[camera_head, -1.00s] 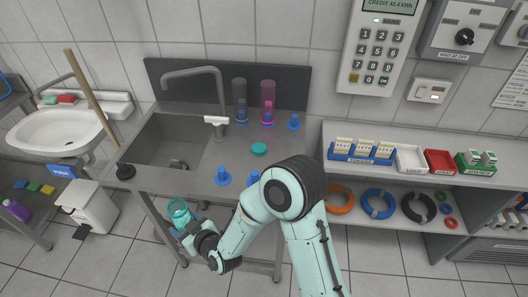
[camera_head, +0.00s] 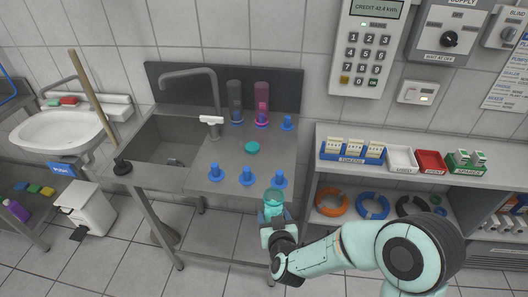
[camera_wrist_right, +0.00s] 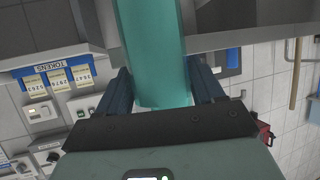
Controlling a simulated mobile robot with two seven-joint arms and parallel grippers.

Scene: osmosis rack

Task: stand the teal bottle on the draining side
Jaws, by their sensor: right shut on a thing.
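My right gripper (camera_head: 272,217) is shut on the teal bottle (camera_head: 274,198), a translucent cylinder, and holds it just in front of the draining side's front edge, near its right end. In the right wrist view the bottle (camera_wrist_right: 152,50) stands between the two dark fingers (camera_wrist_right: 160,90). I cannot tell which end of it is the mouth. The draining side (camera_head: 228,155) is the flat grey steel to the right of the basin. It bears several blue pegs, three along the front (camera_head: 246,177) and one free at the back right (camera_head: 287,124). My left gripper is not in view.
A dark bottle (camera_head: 234,98) and a pink bottle (camera_head: 261,100) stand at the back of the draining side. A teal cap (camera_head: 252,147) lies in its middle. A shelf unit (camera_head: 400,180) stands to the right.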

